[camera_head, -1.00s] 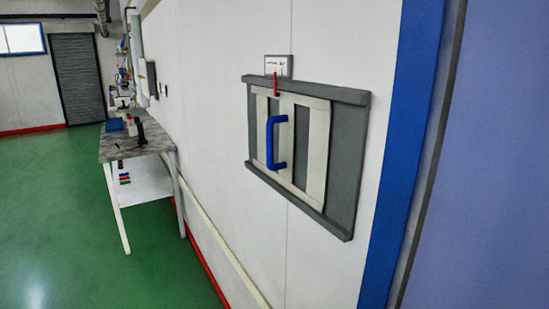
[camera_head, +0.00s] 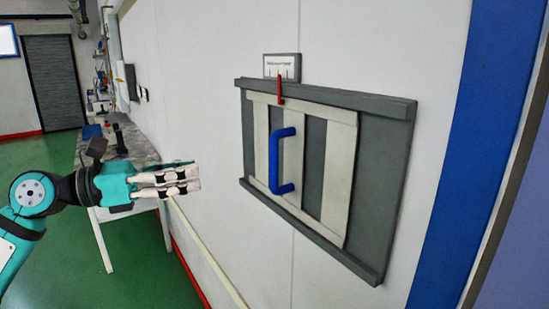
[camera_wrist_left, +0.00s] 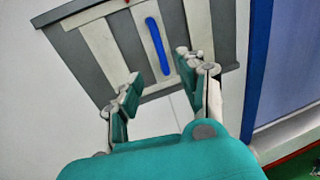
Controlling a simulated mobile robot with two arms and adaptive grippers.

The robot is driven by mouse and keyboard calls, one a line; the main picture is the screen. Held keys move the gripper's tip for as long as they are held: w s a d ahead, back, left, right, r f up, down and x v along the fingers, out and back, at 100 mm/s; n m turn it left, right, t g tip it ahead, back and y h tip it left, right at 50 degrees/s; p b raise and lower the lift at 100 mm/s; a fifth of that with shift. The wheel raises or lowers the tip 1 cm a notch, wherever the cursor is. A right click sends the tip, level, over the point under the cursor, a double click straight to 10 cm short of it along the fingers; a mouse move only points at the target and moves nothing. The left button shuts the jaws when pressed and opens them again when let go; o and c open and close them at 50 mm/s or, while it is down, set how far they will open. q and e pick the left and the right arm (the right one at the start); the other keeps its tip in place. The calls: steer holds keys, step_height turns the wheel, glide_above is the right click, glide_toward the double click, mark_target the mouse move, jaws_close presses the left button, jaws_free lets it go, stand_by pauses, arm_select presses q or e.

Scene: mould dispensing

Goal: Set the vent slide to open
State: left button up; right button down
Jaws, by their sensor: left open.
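The vent slide (camera_head: 340,180) is a pale slotted panel in a grey frame (camera_head: 385,215) on the white wall. Its upright blue handle (camera_head: 276,162) sits left of the panel's middle; the handle also shows in the left wrist view (camera_wrist_left: 158,47). A red pointer (camera_head: 281,90) on the slide stands under a small white scale label (camera_head: 282,67), whose text is too small to read. My left gripper (camera_head: 196,180) is left of the vent, apart from the handle. In the left wrist view its fingers (camera_wrist_left: 158,88) are spread and empty, with the handle beyond them. My right gripper is not seen.
A workbench (camera_head: 140,140) with several items stands along the wall at the left, behind my left arm. A blue door frame (camera_head: 470,150) rises right of the vent. The wall around the vent is otherwise clear, and green floor lies at the left.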

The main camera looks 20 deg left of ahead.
arm_select(q)
steer(key=p+x, duration=0.5)
steer(key=x, duration=0.2)
steer(key=p, duration=0.4)
glide_above(276, 184)
steer(key=a, duration=0.1)
steer(key=shift+w+a, duration=0.1)
steer(key=shift+w, duration=0.05)
steer(key=shift+w+d, duration=0.2)
steer(key=shift+d, duration=0.1)
steer(key=shift+f, duration=0.1)
jaws_close()
steer(key=shift+w+d+f, duration=0.1)
steer(key=shift+w+d, duration=0.05)
steer(key=shift+w, duration=0.05)
